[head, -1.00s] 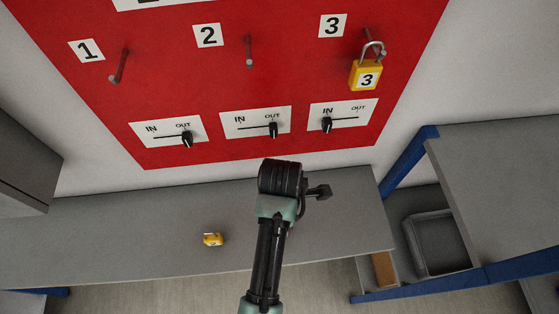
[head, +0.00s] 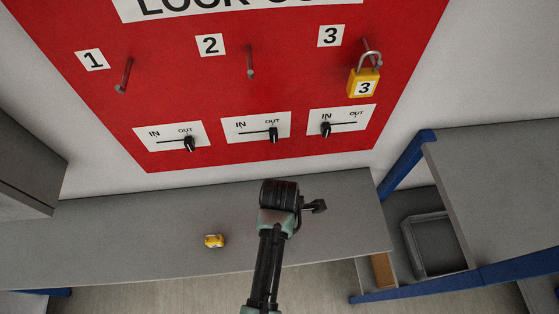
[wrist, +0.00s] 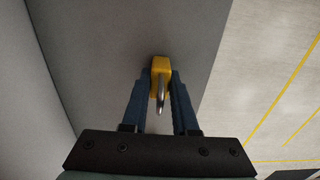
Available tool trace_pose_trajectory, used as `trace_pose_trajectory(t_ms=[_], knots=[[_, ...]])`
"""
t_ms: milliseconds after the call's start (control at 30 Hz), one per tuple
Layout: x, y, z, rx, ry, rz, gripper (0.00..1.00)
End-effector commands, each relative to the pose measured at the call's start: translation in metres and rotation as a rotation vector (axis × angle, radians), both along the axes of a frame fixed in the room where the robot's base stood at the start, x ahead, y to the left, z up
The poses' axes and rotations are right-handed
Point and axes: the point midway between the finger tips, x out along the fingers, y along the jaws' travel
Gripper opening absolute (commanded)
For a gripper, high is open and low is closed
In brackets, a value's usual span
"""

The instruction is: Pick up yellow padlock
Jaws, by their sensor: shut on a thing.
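A yellow padlock (wrist: 161,64) with a silver shackle is between the two fingertips of my gripper (wrist: 162,78) in the wrist view. The fingers are shut on it, and the shackle points back toward the palm. In the head view my gripper (head: 280,192) is over the grey worktop, its fingers and the held padlock hidden behind the wrist. Another small yellow padlock (head: 214,241) lies on the worktop to its left. A yellow padlock marked 3 (head: 363,86) hangs by its shackle on the peg beside label 3.
The red board (head: 200,100) carries pegs at 1 (head: 126,75) and 2 (head: 250,62), both empty, and several IN/OUT switches below. The grey worktop (head: 120,225) is mostly clear. A grey tray (head: 418,262) sits at the right, below a blue-framed table (head: 500,190).

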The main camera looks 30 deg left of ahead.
Motion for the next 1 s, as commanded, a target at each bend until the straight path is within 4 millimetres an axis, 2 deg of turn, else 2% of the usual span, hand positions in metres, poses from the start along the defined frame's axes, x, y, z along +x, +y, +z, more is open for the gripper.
trace_pose_trajectory(t_ms=[467,567,900,1000], knots=[[0.001,0.000,0.006,0.001,-0.003,0.000,0.00],[0.002,0.001,0.018,0.002,-0.006,0.000,0.00],[0.002,0.000,0.083,0.003,-0.006,0.000,0.00],[0.001,0.000,0.094,0.001,-0.003,0.000,0.00]])
